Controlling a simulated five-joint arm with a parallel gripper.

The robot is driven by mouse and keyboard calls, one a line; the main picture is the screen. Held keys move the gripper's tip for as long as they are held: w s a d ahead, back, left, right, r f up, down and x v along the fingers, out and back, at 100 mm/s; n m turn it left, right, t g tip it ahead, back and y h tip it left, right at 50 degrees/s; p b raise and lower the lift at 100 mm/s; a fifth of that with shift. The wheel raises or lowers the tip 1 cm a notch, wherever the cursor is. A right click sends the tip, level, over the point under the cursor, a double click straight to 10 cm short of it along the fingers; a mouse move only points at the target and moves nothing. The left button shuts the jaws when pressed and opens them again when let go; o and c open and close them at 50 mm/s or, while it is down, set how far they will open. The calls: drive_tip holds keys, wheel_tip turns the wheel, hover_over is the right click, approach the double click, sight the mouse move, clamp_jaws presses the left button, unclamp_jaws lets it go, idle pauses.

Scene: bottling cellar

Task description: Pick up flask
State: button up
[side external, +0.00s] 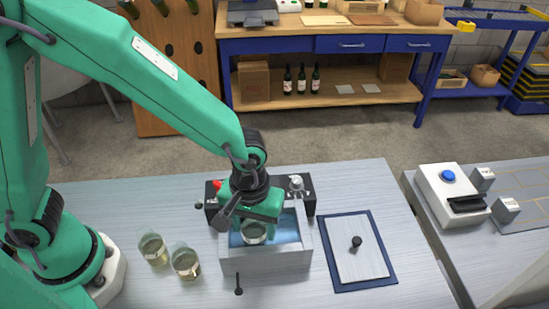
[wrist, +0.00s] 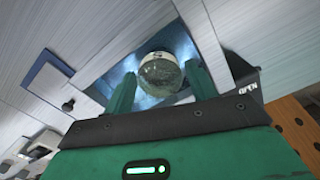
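A round glass flask (side external: 254,233) with clear contents sits inside an open grey bath (side external: 265,262) with a blue interior. My gripper (side external: 252,228) is pointing down into the bath, above and around the flask. In the wrist view, the flask (wrist: 160,72) shows between and just beyond the two green fingertips of my gripper (wrist: 160,78). The fingers are spread, with a small gap visible on each side of the flask. Two more flasks, one (side external: 153,250) and another (side external: 186,263), stand on the table left of the bath. The flask's lower part is hidden.
A dark control panel (side external: 308,193) with red and light knobs stands at the bath's back. A lid with a black knob (side external: 356,242) lies on a blue-edged mat (side external: 388,277) to the right. A blue-button device (side external: 448,190) stands on another table.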

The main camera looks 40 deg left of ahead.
drive_tip(key=c, duration=0.7)
drive_tip(key=shift+r, duration=0.1)
drive_tip(key=shift+r, duration=4.9)
drive_tip(key=shift+w, duration=0.1)
drive_tip(key=shift+w+a+r, duration=0.1)
drive_tip(key=shift+w+a, duration=0.35)
drive_tip(key=w+a+r+m, duration=0.1)
drive_tip(key=w+a, duration=0.4)
drive_tip(key=a, duration=0.5)
drive_tip(key=w+a+r+m, duration=0.2)
drive_tip(key=w+a, duration=0.3)
drive_tip(key=a, duration=0.6)
drive_tip(key=shift+w+a+r+m, duration=0.25)
drive_tip(key=shift+w+r+m, duration=0.1)
drive_tip(key=shift+m, duration=0.45)
